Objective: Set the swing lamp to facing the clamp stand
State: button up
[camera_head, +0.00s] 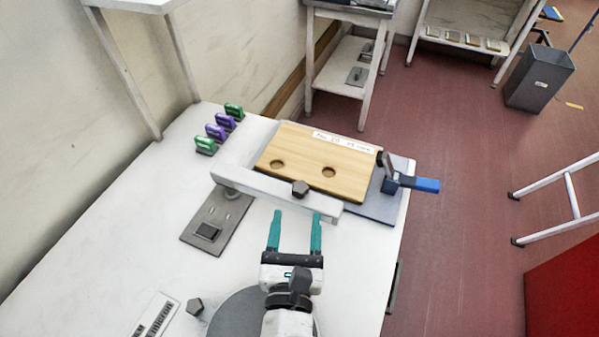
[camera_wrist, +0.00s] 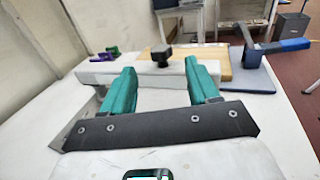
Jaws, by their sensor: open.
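What seems to be the swing lamp is a white bar (camera_head: 262,184) on a pivot above a grey base plate (camera_head: 232,214) with a dark square switch. The bar reaches right from the pivot and bears a dark knob (camera_head: 300,188). It crosses in front of a wooden board (camera_head: 318,150) on a grey-blue plate (camera_head: 378,209). A blue-handled clamp (camera_head: 390,185), perhaps the clamp stand, is at the board's right. My gripper (camera_head: 297,217) is open and empty, its teal fingers just short of the bar. The wrist view shows the bar (camera_wrist: 150,75) beyond the fingers.
Green and purple clips (camera_head: 217,131) stand at the table's back left. A dark hexagonal piece (camera_head: 195,306) and a labelled white block (camera_head: 155,315) lie near the front. The left-front tabletop (camera_head: 110,240) is largely clear. The table's right edge drops to red floor.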

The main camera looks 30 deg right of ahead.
aim_at(273, 187)
jog(key=p+x, duration=0.2)
jog(key=x, duration=0.8)
grip_shut()
dwell(0.4)
